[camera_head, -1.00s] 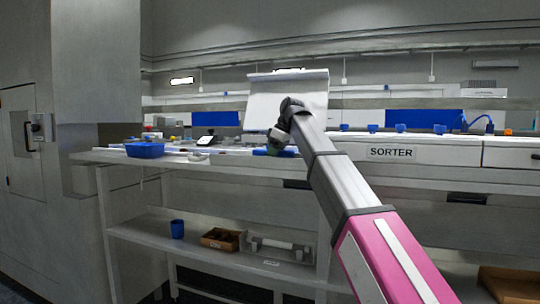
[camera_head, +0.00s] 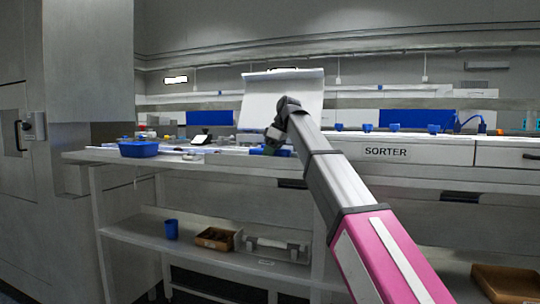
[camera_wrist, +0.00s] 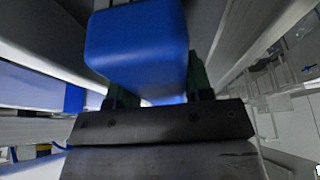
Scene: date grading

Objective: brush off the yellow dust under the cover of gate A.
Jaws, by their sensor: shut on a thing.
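My gripper (camera_wrist: 158,92) is shut on a blue block-shaped thing (camera_wrist: 137,42), which shows between its two dark green fingers in the wrist view. I cannot tell whether it is a brush, as no bristles show. In the head view my gripper (camera_head: 272,146) is at the bench, in front of a raised white panel (camera_head: 282,100). This panel may be the cover of gate A, but no gate label is readable. Blue shows low beside the gripper. No yellow dust can be made out; the arm and the blue thing hide part of the area.
A blue bin (camera_head: 138,149) stands on the bench's left end. The cabinet marked SORTER (camera_head: 386,152) is to the right, with several small blue cups on top. The lower shelf (camera_head: 200,250) holds a blue cup (camera_head: 172,229) and a brown box (camera_head: 215,239).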

